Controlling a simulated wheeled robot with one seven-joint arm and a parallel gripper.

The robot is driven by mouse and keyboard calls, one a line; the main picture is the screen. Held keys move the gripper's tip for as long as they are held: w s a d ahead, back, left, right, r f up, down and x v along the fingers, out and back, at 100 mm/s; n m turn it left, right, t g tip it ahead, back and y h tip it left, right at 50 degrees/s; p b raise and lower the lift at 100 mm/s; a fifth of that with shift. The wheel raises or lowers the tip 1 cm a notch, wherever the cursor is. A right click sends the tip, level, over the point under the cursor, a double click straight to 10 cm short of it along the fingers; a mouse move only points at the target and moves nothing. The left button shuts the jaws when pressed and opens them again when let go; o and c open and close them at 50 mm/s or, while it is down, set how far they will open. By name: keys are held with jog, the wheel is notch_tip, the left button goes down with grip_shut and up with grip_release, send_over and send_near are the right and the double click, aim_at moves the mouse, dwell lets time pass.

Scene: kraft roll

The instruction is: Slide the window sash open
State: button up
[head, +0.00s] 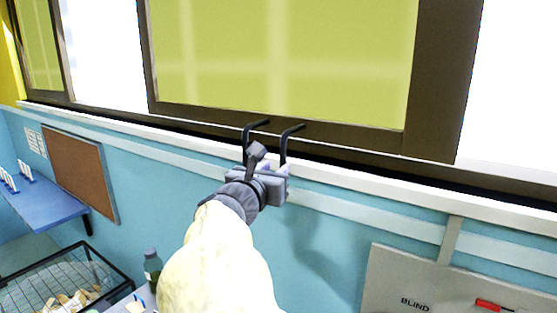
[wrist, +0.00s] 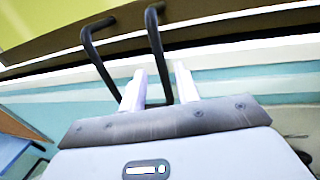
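The window sash (head: 285,118) has a dark brown frame around a yellow-green pane. A black bar handle (head: 287,145) sticks out from its bottom rail, with two bent arms showing. My gripper (head: 266,172) is at the handle's lower end, below the sash. In the wrist view, the two pale fingers of my gripper (wrist: 160,82) stand apart. The right arm of the handle (wrist: 158,55) runs down between them in the picture, and the left arm passes behind the left finger. I see no finger closed on the handle. The handle's lower end is hidden by my gripper.
A white sill (head: 350,183) runs below the sash over a blue wall. A grey panel (head: 420,285) marked BLIND with a red part is at the lower right. A corkboard (head: 80,172), a blue shelf (head: 45,203), a wire basket (head: 60,275) and a bottle (head: 152,268) are at left.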

aim_at(281, 162)
jog(key=shift+p+x, duration=0.7)
jog(key=shift+x, duration=2.35)
grip_shut()
